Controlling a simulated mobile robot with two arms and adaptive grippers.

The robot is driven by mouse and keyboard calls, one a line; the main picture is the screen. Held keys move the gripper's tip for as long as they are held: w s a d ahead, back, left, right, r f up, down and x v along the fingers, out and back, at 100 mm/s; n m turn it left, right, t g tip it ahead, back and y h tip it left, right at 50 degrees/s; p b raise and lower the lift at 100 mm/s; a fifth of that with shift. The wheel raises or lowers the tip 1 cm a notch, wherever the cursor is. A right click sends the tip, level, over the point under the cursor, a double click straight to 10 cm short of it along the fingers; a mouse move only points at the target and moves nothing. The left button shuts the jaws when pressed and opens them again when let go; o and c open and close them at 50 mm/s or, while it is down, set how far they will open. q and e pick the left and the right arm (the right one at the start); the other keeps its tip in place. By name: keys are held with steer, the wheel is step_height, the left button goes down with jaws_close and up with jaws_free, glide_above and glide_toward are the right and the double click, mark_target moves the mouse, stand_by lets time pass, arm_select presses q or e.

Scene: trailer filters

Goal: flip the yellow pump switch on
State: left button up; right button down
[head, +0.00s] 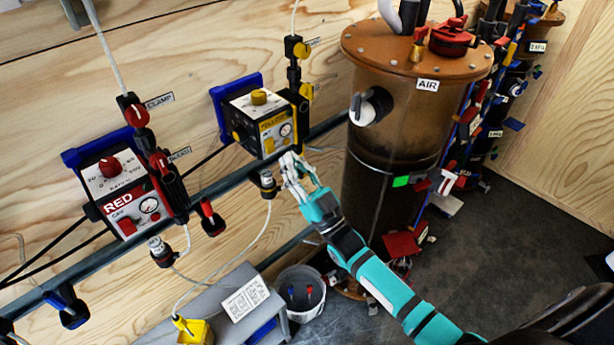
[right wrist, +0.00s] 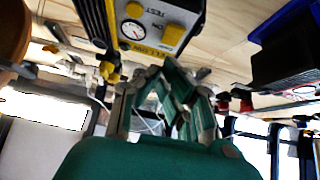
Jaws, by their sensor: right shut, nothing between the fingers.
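The yellow pump box (head: 262,122) is mounted on the wooden wall, left of the AIR tank in the head view. Its front has a YELLOW label, a round gauge and a yellow switch (head: 268,146) low on the panel. In the right wrist view the box appears upside down, with the yellow switch (right wrist: 173,35) beside the letters ON. My right gripper (head: 288,160) is shut and empty, just below the lower front of the box. It also shows in the right wrist view (right wrist: 168,75). I cannot tell whether it touches the box. My left gripper is not in view.
A similar RED box (head: 124,192) hangs to the left on the same rail. The brown AIR tank (head: 395,150) stands close on the right. A white hose and fitting (head: 267,185) hang beside my gripper. A grey bucket (head: 300,292) stands below.

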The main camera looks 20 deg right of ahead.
mark_target(271, 141)
steer(key=shift+w+a+f, duration=0.2)
steer(key=shift+w+a, duration=0.1)
steer(key=shift+w, duration=0.45)
steer(key=shift+w+a+f, duration=0.15)
steer(key=shift+w+a, duration=0.1)
steer(key=shift+w, duration=0.45)
steer(key=shift+f, duration=0.2)
steer(key=b, duration=0.3)
steer(key=shift+w+a+f+t, duration=0.1)
steer(key=shift+w+f+t, duration=0.15)
steer(key=shift+f+t, duration=0.15)
steer(key=shift+w+r, duration=0.1)
steer(key=shift+r, duration=0.35)
